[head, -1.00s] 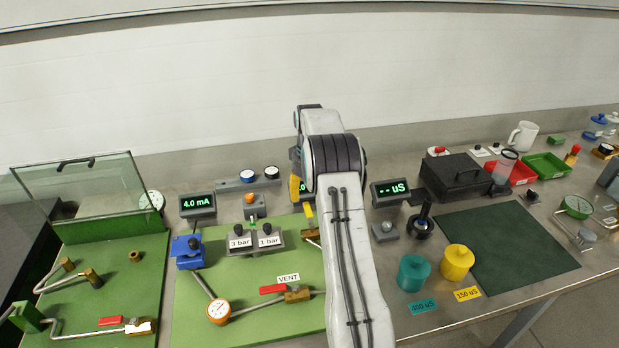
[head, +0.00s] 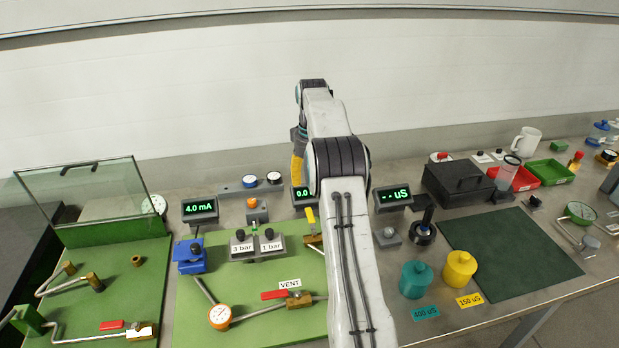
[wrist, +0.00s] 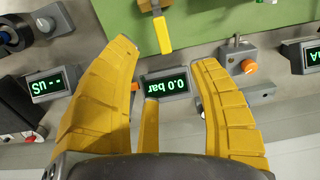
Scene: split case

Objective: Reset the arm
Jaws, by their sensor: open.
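In the head view my arm (head: 340,190) reaches out over the bench toward the back wall. The gripper is mostly hidden behind the arm there; a bit of yellow shows at its left side, close to the 0.0 display (head: 301,193).
Green boards with pipes and gauges (head: 220,316) lie left of the arm. Right of it stand a uS display (head: 393,197), a teal pot (head: 416,280), a yellow pot (head: 460,268) and a black box (head: 457,182). The dark green mat (head: 510,255) is bare.

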